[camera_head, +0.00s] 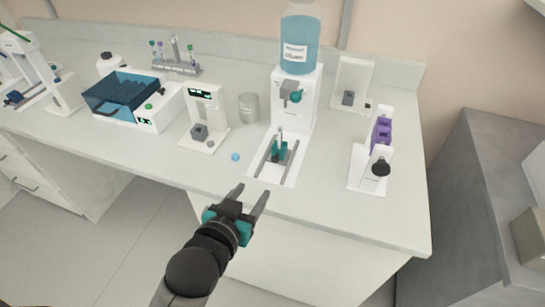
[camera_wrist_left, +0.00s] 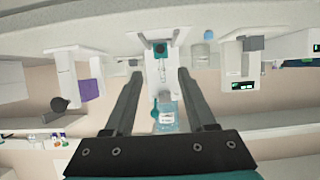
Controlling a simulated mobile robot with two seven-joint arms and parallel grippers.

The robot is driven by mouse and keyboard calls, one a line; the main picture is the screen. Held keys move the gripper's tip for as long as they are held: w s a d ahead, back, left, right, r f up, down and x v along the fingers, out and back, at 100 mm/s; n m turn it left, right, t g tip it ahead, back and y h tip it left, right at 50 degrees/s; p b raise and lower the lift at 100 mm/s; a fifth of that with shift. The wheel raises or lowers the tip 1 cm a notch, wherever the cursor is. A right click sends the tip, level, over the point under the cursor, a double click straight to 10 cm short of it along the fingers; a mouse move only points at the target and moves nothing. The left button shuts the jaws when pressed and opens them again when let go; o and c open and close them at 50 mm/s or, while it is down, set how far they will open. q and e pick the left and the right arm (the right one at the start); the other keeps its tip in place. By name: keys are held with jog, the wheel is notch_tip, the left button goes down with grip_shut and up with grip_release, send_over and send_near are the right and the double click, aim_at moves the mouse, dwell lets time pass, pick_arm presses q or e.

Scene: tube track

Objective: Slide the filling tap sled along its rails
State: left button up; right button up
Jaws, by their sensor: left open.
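The filling tap sled (camera_head: 279,150) is a small teal block on two dark rails (camera_head: 264,160) fixed to a white base plate. A clear tube stands upright in it. The sled also shows near the top middle of the wrist view (camera_wrist_left: 159,47). Behind it stands the white dispenser (camera_head: 307,105) with a grey-and-teal tap (camera_head: 292,96) and a blue bottle (camera_head: 297,45) on top. My left gripper (camera_head: 254,190) is open and empty, in front of the rails and apart from the sled. In the wrist view its fingers (camera_wrist_left: 160,74) frame the rail area. My right gripper is not in view.
A white stand with a purple block (camera_head: 382,133) is to the right. A white device with a grey knob (camera_head: 204,118), a metal cup (camera_head: 249,107) and a blue cap (camera_head: 235,157) are to the left. The counter's front edge lies close to the gripper.

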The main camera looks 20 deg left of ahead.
pick_arm(q)
jog(key=b, duration=0.3)
send_near(274, 159)
jog(key=x, duration=0.8)
jog(key=shift+d+f, duration=0.1)
jog(key=shift+c, duration=0.2)
grip_shut()
jog(key=shift+w, duration=0.1)
dwell(1.0)
